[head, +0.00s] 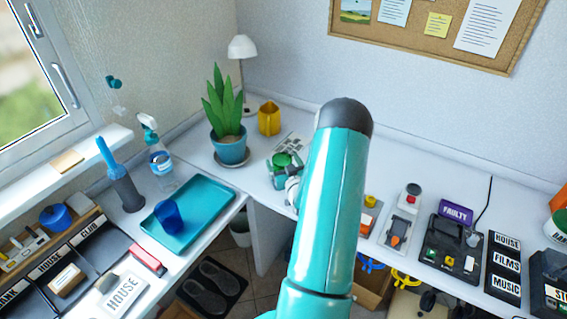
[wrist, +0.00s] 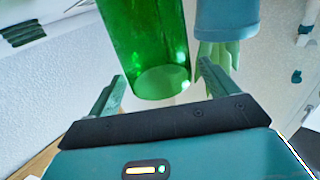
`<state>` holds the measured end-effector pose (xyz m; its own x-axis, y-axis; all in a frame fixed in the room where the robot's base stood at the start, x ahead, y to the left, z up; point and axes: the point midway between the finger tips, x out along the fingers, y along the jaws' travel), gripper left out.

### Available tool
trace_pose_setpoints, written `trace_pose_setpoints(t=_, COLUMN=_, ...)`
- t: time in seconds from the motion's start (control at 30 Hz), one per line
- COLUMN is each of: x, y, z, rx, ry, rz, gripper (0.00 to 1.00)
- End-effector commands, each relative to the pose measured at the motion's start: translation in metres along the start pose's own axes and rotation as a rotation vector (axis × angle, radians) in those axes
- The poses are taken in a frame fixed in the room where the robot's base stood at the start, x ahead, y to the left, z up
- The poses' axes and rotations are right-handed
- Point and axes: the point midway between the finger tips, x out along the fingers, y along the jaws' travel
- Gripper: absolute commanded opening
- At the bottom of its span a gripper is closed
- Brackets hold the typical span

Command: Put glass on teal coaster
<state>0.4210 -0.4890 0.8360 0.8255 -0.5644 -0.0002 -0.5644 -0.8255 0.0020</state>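A clear green glass (wrist: 150,45) fills the middle of the wrist view, which appears upside down. Its rounded end lies between the two fingers of my gripper (wrist: 162,80). A gap shows between the right finger and the glass; contact on the left is hard to judge. In the head view, the green glass (head: 287,158) is small at my gripper (head: 284,170), on the back desk right of the plant, partly hidden by my arm. A blue glass (head: 168,216) sits tilted-looking on a teal tray (head: 205,198). I cannot make out a separate teal coaster.
A spray bottle (head: 158,158) stands near the window. Devices and label boxes crowd the right desk.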

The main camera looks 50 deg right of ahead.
Motion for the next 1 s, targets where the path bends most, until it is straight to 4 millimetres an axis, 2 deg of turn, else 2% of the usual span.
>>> trace_pose_setpoints(t=0.27, x=-0.005, y=0.000, z=-0.003, rx=0.000, ry=-0.001, rz=0.000, gripper=0.85)
trace_pose_setpoints(t=0.37, x=-0.018, y=0.000, z=-0.003, rx=0.000, ry=-0.002, rz=0.000, gripper=0.85)
trace_pose_setpoints(t=0.7, x=-0.091, y=0.000, z=-0.003, rx=0.001, ry=-0.002, rz=0.001, gripper=0.85)
trace_pose_setpoints(t=0.83, x=-0.110, y=0.000, z=-0.002, rx=0.001, ry=-0.002, rz=0.000, gripper=0.85)
trace_pose_setpoints(t=1.0, x=-0.120, y=0.000, z=-0.003, rx=0.000, ry=0.000, rz=0.000, gripper=0.85)
